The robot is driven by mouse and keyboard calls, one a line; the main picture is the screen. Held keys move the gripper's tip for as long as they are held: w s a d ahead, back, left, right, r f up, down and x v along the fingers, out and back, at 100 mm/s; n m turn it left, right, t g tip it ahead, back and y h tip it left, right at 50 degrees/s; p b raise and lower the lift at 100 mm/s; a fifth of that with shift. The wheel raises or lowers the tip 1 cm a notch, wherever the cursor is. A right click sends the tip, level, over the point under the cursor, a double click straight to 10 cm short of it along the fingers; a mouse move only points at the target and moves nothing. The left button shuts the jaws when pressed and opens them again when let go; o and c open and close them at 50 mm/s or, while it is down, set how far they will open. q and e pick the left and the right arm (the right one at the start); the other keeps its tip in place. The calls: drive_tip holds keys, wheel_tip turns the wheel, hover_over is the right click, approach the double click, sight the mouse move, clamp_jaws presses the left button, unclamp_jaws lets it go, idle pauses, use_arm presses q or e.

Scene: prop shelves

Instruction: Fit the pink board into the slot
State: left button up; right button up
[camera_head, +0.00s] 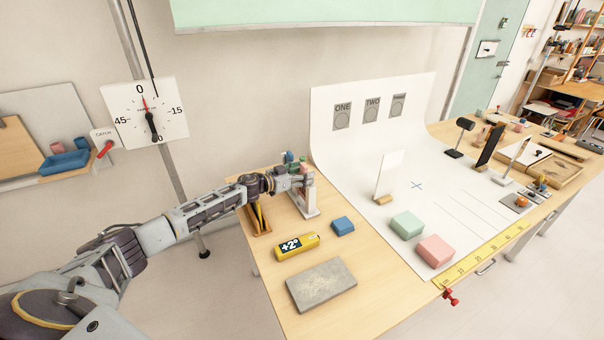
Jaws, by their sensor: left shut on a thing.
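My left gripper (299,182) reaches in from the left over the wooden table's back left part. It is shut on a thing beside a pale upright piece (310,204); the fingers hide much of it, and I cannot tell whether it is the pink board. The plainest pink thing is a thick pink block (435,251) lying flat on the white sheet near the front edge, apart from the gripper. A white panel (389,172) stands upright in a small wooden foot (383,199) on the sheet. I cannot make out an empty slot. My right gripper is not in view.
A green block (407,225) lies beside the pink one. A wooden holder (257,221) stands under my wrist. Bare sheet lies around the blue cross (417,184).

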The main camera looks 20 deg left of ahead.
use_arm(q)
drive_tip(key=shift+s+f, duration=0.1)
drive_tip(key=shift+f, duration=0.2)
drive_tip(key=shift+s+d+f+b, duration=0.1)
drive_tip(key=shift+s+f+b, duration=0.1)
drive_tip(key=shift+f, duration=0.15)
drive_tip(key=shift+s+d+f+b, duration=0.1)
drive_tip(key=shift+f+b, duration=0.1)
drive_tip(key=shift+f, duration=0.15)
drive_tip(key=o, duration=1.4)
drive_tip(key=shift+w, duration=0.1)
drive_tip(key=shift+o, duration=0.2)
drive_tip(key=shift+w+a+r, duration=0.15)
drive_tip(key=shift+r, duration=0.55)
drive_tip(key=shift+w+a+r, duration=0.1)
drive_tip(key=shift+a+r, duration=0.05)
drive_tip(key=shift+r, duration=0.55)
wheel_tip(320, 180, up, 8)
drive_tip(key=shift+d+f, duration=0.15)
drive_tip(key=shift+f, duration=0.05)
